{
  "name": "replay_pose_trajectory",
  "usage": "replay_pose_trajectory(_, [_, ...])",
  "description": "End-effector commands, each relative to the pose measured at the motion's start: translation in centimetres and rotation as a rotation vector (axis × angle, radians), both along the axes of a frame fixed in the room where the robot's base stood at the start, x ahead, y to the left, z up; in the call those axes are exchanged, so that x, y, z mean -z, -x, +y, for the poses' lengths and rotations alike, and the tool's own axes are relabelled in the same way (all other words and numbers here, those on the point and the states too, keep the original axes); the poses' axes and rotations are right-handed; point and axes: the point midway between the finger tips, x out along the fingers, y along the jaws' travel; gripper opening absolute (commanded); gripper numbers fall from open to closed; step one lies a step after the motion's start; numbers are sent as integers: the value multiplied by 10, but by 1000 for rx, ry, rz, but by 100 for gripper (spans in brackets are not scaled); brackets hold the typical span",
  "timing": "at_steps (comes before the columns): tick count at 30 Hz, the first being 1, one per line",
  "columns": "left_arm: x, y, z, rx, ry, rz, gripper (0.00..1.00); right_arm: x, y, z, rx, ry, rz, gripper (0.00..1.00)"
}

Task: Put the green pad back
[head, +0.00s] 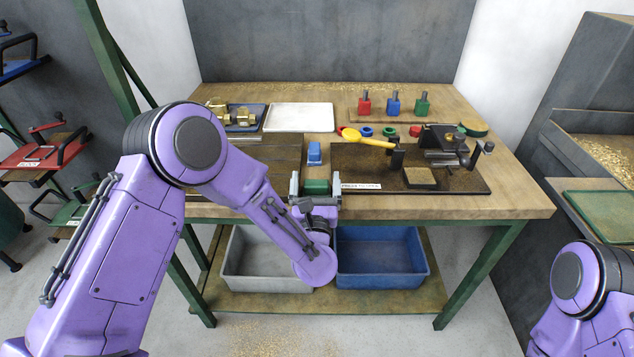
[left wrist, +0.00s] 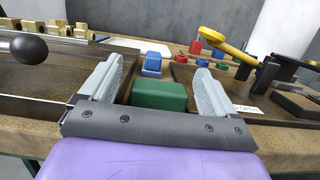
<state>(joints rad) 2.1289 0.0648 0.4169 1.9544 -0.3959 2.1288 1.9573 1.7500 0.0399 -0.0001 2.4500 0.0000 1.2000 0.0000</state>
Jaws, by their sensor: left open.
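The green pad (head: 316,187) is a small green block at the front of the bench, between the dark left mat and the black drilling base. My left gripper (head: 315,182) is open around it, with one grey finger to each side. In the left wrist view the green pad (left wrist: 159,95) lies between the spread fingers (left wrist: 158,84), with visible gaps. Its lower part is hidden by the gripper body. A similar blue pad (head: 314,153) lies just behind it. My right gripper is out of view.
The black drilling base (head: 465,183) with a vise and a yellow-handled tool (head: 370,140) stands at right. Red, blue and green knobbed blocks (head: 393,105) stand at the back. A white tray (head: 300,117) and brass parts (head: 240,117) lie back left. Two bins (head: 382,265) sit below.

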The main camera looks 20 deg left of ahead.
Motion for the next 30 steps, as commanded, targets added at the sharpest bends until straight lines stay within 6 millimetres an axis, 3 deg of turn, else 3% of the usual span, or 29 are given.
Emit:
replay_pose_trajectory(1, [12, 5, 4, -10, 3, 23, 99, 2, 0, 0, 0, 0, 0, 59])
replay_pose_trajectory(8, [11, 5, 5, -11, 3, 23, 99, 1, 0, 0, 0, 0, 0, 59])
replay_pose_trajectory(13, [-11, 4, 4, -9, 0, 22, 99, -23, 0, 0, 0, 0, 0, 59])
replay_pose_trajectory(15, [7, 23, -5, -3, 0, 23, 99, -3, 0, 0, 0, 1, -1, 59])
replay_pose_trajectory(24, [17, 94, -28, 4, -2, 14, 99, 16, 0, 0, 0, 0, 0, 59])
replay_pose_trajectory(30, [18, 114, -32, -2, 0, 12, 99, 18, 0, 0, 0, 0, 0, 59])
